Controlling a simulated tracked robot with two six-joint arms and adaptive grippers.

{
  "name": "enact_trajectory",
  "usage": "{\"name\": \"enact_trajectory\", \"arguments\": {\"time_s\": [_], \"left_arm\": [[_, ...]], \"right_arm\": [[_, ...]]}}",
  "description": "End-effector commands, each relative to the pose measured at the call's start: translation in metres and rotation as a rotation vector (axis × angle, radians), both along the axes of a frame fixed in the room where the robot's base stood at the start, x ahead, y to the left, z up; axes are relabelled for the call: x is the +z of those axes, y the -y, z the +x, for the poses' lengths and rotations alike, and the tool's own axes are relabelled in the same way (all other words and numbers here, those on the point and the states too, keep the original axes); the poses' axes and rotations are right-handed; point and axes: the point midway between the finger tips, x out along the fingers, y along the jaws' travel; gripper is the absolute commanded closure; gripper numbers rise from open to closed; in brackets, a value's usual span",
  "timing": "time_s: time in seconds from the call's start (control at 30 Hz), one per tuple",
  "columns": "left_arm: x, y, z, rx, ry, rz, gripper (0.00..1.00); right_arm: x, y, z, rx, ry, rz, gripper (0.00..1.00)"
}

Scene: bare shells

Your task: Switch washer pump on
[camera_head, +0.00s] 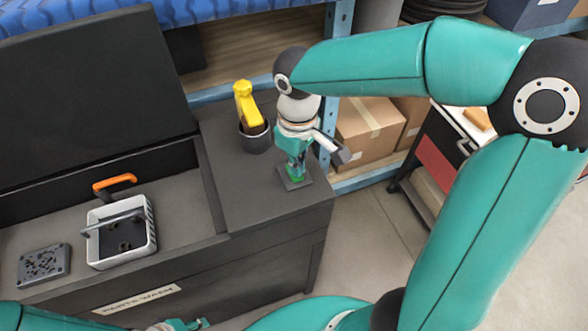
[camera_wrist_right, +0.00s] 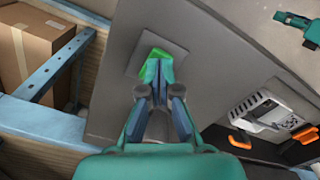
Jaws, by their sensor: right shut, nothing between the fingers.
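The parts washer (camera_head: 250,205) is a dark cabinet with its lid open and a flat top at its right end. A small square plate (camera_head: 305,183) sits on that top with a bright green switch piece on it. In the right wrist view the plate (camera_wrist_right: 178,50) and the green piece (camera_wrist_right: 148,66) show more closely. My right gripper (camera_head: 295,174) is shut and empty, pointing down, its tips at the green piece and partly hiding it. Contact is likely but not certain. My left gripper (camera_head: 180,325) shows only partly at the bottom edge, away from the plate.
A white basket (camera_head: 151,238), an orange-handled tool (camera_head: 113,182) and a perforated plate (camera_head: 43,265) lie in the basin. Cardboard boxes (camera_head: 364,130) sit on a shelf behind.

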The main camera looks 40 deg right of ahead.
Motion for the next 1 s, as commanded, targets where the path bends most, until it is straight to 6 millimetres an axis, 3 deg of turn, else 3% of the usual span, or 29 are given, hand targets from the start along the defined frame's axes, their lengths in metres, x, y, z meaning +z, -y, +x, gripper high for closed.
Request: {"name": "enact_trajectory", "arguments": {"time_s": [1.0], "left_arm": [[-0.013,0.000,0.000,0.000,0.000,0.000,0.60]], "right_arm": [[-0.016,0.000,0.000,-0.001,0.000,0.000,1.00]]}}
